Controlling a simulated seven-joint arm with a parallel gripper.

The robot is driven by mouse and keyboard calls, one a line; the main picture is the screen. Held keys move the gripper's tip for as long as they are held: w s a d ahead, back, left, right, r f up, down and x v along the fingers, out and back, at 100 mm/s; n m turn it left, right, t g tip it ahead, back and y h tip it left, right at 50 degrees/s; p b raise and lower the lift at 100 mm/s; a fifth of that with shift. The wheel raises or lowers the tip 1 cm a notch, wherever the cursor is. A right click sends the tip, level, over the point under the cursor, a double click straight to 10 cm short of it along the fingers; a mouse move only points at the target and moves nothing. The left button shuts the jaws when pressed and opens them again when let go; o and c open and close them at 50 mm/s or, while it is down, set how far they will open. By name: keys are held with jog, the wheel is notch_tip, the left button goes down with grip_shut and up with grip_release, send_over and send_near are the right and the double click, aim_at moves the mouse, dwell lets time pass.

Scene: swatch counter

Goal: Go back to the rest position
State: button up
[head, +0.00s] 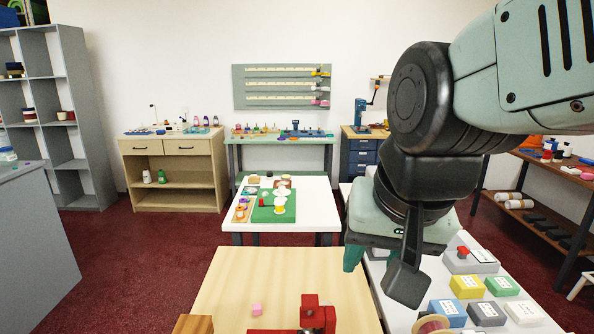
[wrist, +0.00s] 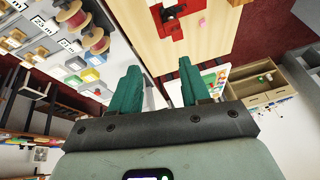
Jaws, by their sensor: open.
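My gripper (wrist: 158,68) is open, with nothing between its two teal fingers in the wrist view. In the head view my arm reaches in from the upper right, and the gripper hangs above the gap between the wooden table (head: 228,275) and the white counter on the right (head: 402,312). One teal finger (head: 354,257) shows there. The other is hidden or hard to make out behind the dark wrist part. The gripper touches nothing that I can see.
A red device (head: 312,314), a pink cube (head: 257,309) and a wood block (head: 193,324) are on the wooden table. Yellow (head: 467,287) and blue (head: 447,311) boxes stand on the right counter. A white table with a green mat (head: 262,214) stands farther back.

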jog(key=s+d+r+n+t, duration=0.1)
jog(key=s+d, duration=0.1)
jog(key=s, duration=0.4)
jog(key=shift+r+n+h, duration=0.3)
jog(key=shift+n+h, duration=0.1)
